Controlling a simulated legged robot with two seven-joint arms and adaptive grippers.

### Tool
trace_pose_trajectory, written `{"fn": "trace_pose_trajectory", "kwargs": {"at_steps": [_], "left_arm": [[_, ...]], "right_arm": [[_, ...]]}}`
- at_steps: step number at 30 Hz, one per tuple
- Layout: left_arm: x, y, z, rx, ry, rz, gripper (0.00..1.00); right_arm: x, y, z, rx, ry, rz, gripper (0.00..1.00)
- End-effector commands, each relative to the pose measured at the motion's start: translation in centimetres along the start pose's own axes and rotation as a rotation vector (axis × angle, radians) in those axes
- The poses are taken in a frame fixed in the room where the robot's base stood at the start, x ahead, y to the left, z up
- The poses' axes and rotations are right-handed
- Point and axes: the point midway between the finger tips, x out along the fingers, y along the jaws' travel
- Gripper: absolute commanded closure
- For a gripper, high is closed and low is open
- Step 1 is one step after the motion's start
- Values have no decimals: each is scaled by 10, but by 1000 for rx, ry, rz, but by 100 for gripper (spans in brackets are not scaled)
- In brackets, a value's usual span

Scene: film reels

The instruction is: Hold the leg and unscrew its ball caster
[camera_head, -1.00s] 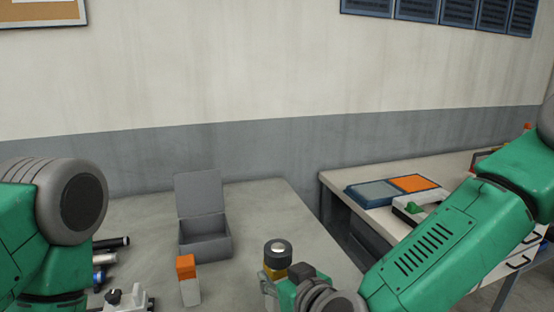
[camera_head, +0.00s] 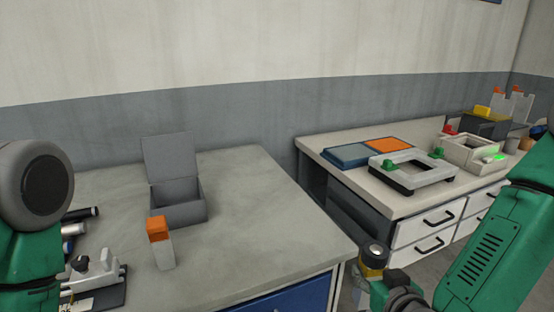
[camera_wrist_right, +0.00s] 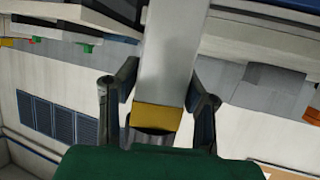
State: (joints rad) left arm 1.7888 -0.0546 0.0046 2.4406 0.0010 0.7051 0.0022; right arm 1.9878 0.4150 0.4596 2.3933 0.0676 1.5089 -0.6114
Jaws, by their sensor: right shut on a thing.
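My right gripper (camera_head: 374,280) is at the lower right of the head view, in front of the near table's right corner. It is shut on a pale grey leg (camera_wrist_right: 166,55), which runs up between the two fingers in the right wrist view (camera_wrist_right: 158,100). The leg has a yellow band (camera_wrist_right: 158,117) at its near end. The ball caster (camera_head: 376,251) faces up in the head view, a shiny ball in a dark housing above the yellow part. The rest of the leg is hidden there. My left arm shows at the left edge, but its gripper is out of view.
The near table (camera_head: 265,225) holds an open grey box (camera_head: 178,211), an orange-topped white block (camera_head: 162,252) and dark cylinders (camera_head: 80,214) at left. A second bench (camera_head: 375,195) at right carries a blue-orange tray (camera_head: 345,155) and a white frame (camera_head: 410,178). The near table's middle is clear.

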Motion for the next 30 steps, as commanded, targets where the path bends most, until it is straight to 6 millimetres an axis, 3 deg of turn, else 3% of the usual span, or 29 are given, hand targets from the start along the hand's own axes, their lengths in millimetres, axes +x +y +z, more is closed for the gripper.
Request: {"fn": "trace_pose_trajectory", "kwargs": {"at_steps": [8,11,21,28,30], "left_arm": [[0,0,0,0,0,0,37],[0,0,0,0,0,0,37],[0,0,0,0,0,0,37],[0,0,0,0,0,0,37],[0,0,-1,0,1,0,41]], "right_arm": [[-1,-7,1,-15,2,-34,100],[-2,-26,4,-46,1,-107,100],[-8,-118,20,-203,0,-476,100],[-11,-156,27,-268,-2,-636,100],[-11,-161,28,-277,-3,-658,100]]}}
